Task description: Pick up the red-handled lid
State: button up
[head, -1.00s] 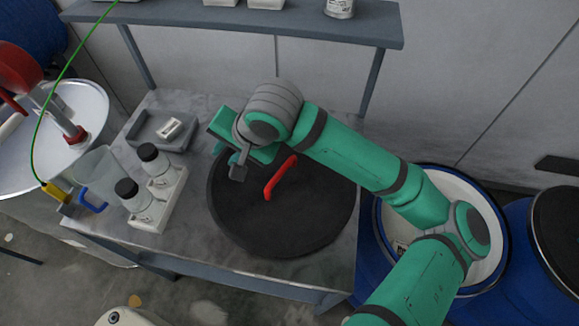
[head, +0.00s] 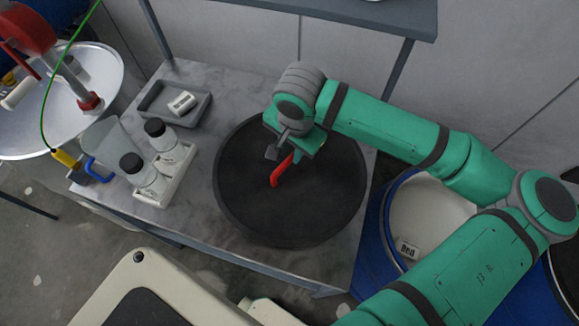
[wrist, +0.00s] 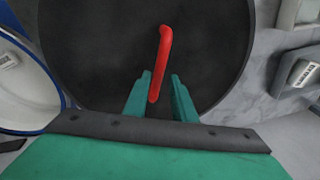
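The lid (head: 310,215) is a large black disc with a red bar handle (head: 281,172), lying on the grey table. In the wrist view the lid (wrist: 95,45) fills the middle and its red handle (wrist: 162,55) runs away from me. My gripper (head: 285,155) is over the far part of the lid at the handle. In the wrist view my gripper (wrist: 160,85) is open, with its two green fingers on either side of the handle's near end and a gap on both sides. I cannot tell how far the fingertips reach down.
Left of the lid, a white holder (head: 172,183) carries black-capped bottles. Behind it sits a grey tray (head: 165,98) with a small white block. A clear jug (head: 103,140) stands at the table's left. An open blue drum (head: 388,240) stands right of the table.

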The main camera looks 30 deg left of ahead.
aim_at(290, 158)
jog(key=shift+w+a+f, duration=0.1)
jog(key=shift+a+f, duration=0.05)
jog(key=shift+f, duration=2.4)
grip_shut()
jog(key=shift+w, duration=0.1)
jog(key=shift+s+a, duration=0.1)
jog(key=shift+s, duration=0.1)
jog(key=shift+w, duration=0.15)
